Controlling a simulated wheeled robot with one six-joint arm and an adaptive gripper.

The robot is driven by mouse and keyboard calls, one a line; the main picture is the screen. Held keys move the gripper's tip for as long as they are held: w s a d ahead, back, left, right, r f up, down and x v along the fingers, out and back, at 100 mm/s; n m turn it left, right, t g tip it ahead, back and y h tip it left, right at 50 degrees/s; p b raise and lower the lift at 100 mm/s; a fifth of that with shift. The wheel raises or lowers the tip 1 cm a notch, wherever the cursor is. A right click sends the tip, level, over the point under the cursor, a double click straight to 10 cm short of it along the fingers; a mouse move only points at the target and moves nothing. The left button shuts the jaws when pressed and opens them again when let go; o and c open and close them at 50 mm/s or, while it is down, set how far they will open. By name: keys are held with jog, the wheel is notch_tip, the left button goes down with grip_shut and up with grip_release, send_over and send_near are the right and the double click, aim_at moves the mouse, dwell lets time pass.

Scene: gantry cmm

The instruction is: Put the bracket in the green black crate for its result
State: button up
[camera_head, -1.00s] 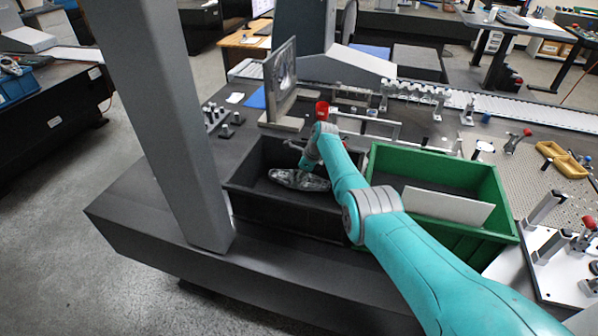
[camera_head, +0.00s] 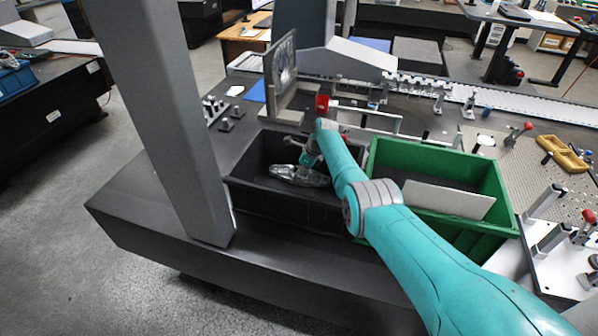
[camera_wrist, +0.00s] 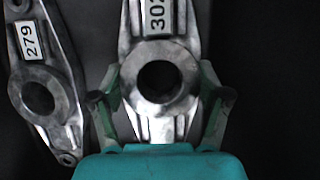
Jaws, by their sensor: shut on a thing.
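A silver metal bracket (camera_wrist: 140,126) with a round bored hub and a label reading about "302", partly cut off, is between my gripper's fingers (camera_wrist: 162,98) in the wrist view. My gripper is shut on its hub. A second bracket (camera_wrist: 62,105), labelled 279, lies beside it on the left. In the head view my gripper (camera_head: 307,163) is down inside the black crate (camera_head: 275,203), at a silver bracket (camera_head: 290,176); I cannot tell which one this is. The green crate (camera_head: 430,155) stands just right of the black one.
A light panel (camera_head: 448,200) leans inside the green crate. A screen (camera_head: 281,70) and a red cup-like object (camera_head: 322,104) stand behind the black crate. A grey column (camera_head: 165,120) rises on the left. Fixtures and clamps fill the table's right side.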

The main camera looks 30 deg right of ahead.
jog(key=shift+f, duration=0.25)
jog(key=o, duration=1.6)
jog(key=shift+o, duration=0.2)
jog(key=v, duration=1.1)
jog(key=shift+r, duration=0.4)
